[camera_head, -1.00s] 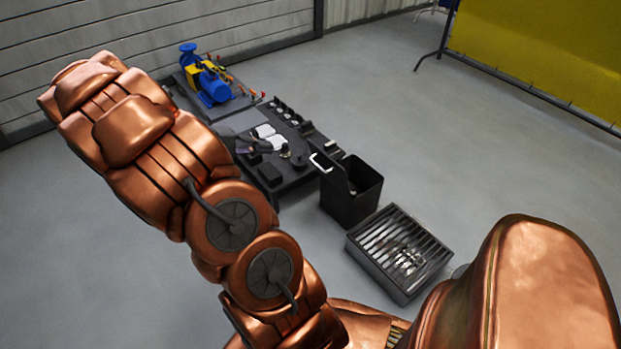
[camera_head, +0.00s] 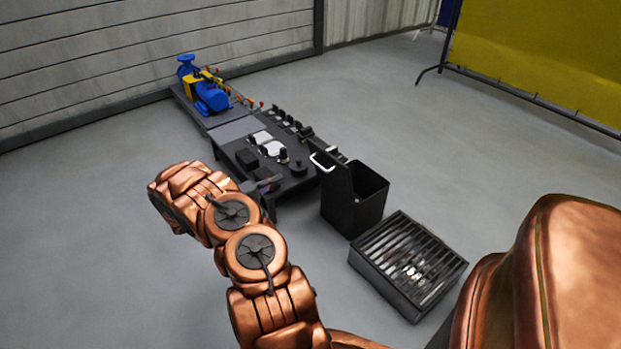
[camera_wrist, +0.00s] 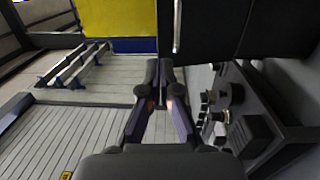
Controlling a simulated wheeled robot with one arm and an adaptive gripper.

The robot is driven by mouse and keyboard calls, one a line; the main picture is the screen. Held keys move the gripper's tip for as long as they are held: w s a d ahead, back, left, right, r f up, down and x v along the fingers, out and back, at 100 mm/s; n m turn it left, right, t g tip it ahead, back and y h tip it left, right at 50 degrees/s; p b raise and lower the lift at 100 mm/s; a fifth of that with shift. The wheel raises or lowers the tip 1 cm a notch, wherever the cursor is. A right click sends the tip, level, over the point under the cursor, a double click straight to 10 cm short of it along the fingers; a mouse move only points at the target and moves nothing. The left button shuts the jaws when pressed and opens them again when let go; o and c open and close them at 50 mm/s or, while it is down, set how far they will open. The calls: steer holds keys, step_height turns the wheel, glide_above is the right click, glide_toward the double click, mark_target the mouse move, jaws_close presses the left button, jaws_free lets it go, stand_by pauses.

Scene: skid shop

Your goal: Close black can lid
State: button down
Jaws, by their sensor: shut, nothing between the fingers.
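The black can (camera_head: 355,205) stands on the floor right of the middle in the head view, its top open. Its lid (camera_head: 338,178) stands upright on the can's left side, with a white handle (camera_head: 322,161) at its upper edge. In the wrist view, the dark lid (camera_wrist: 225,32) fills the upper right, and the handle (camera_wrist: 177,26) shows as a pale vertical bar. My gripper (camera_head: 277,181) is left of the lid, apart from it, over the near edge of the bench. In the wrist view, my gripper (camera_wrist: 159,68) is shut and empty, its tips just below the handle.
A low black bench (camera_head: 228,133) with several small parts and a blue and yellow pump (camera_head: 210,97) lies behind my gripper. A slatted metal box (camera_head: 408,264) stands right of the can. A yellow screen (camera_head: 540,55) is at the back right. Floor on the left is clear.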

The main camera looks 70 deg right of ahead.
mark_target(317, 165)
steer(key=f+b+x, duration=0.1)
steer(key=b+x, duration=0.1)
steer(key=x, duration=0.5)
steer(key=f+b+x, duration=0.2)
steer(key=b+x, duration=0.1)
steer(key=x, duration=0.4)
steer(key=shift+w+d+f, duration=0.2)
steer(key=shift+w+d, duration=0.05)
steer(key=shift+d, duration=0.2)
steer(key=shift+r, duration=0.15)
